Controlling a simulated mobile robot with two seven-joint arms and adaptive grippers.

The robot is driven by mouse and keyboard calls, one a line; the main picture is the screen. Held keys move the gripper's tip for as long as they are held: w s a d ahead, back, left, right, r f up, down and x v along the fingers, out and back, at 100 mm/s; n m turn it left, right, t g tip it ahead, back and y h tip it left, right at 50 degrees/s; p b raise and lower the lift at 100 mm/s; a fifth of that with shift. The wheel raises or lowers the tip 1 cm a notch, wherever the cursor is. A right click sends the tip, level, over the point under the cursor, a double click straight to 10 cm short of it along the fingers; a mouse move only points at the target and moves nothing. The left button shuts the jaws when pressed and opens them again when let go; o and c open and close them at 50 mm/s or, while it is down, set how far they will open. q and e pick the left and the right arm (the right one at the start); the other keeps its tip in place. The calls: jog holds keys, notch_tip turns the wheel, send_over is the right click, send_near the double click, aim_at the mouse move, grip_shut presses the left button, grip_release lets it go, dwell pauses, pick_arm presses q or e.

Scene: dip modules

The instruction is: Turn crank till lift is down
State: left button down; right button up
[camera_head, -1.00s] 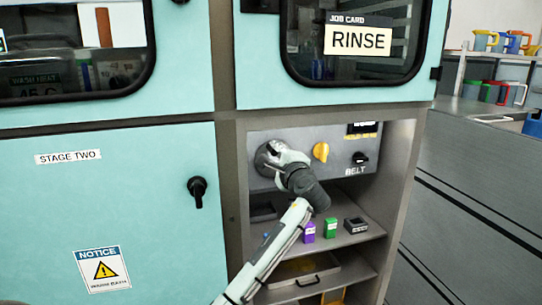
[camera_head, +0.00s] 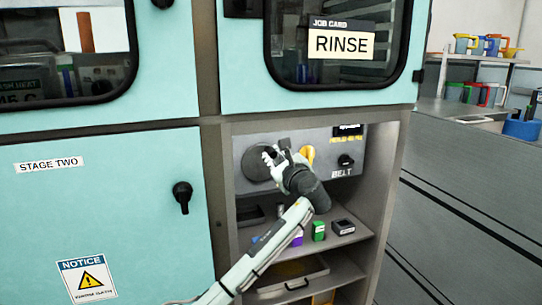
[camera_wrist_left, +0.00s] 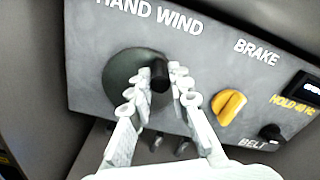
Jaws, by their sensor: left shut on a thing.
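The crank is a dark round disc (camera_head: 256,163) on the grey control panel, under the words HAND WIND in the left wrist view. Its black handle knob (camera_wrist_left: 160,75) stands out at the disc's right side. My left gripper (camera_head: 277,157) is at the disc's right part, and in the left wrist view its white fingers (camera_wrist_left: 156,92) are shut on the knob, one on each side. The lift itself cannot be made out. My right gripper is not in view.
Right of the crank are a yellow BRAKE knob (camera_wrist_left: 229,104) and a black BELT knob (camera_wrist_left: 272,134). A small display (camera_wrist_left: 308,88) is at the panel's right. Below, a shelf holds a purple box (camera_head: 297,238), a green box (camera_head: 318,231) and a dark box (camera_head: 343,226).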

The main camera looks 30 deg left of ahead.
pick_arm(q)
jog(key=shift+w+d+f+m, duration=0.1)
jog(key=shift+m, duration=0.3)
jog(key=c, duration=1.4)
grip_release()
jog(key=shift+d, duration=0.1)
jog(key=v, duration=1.2)
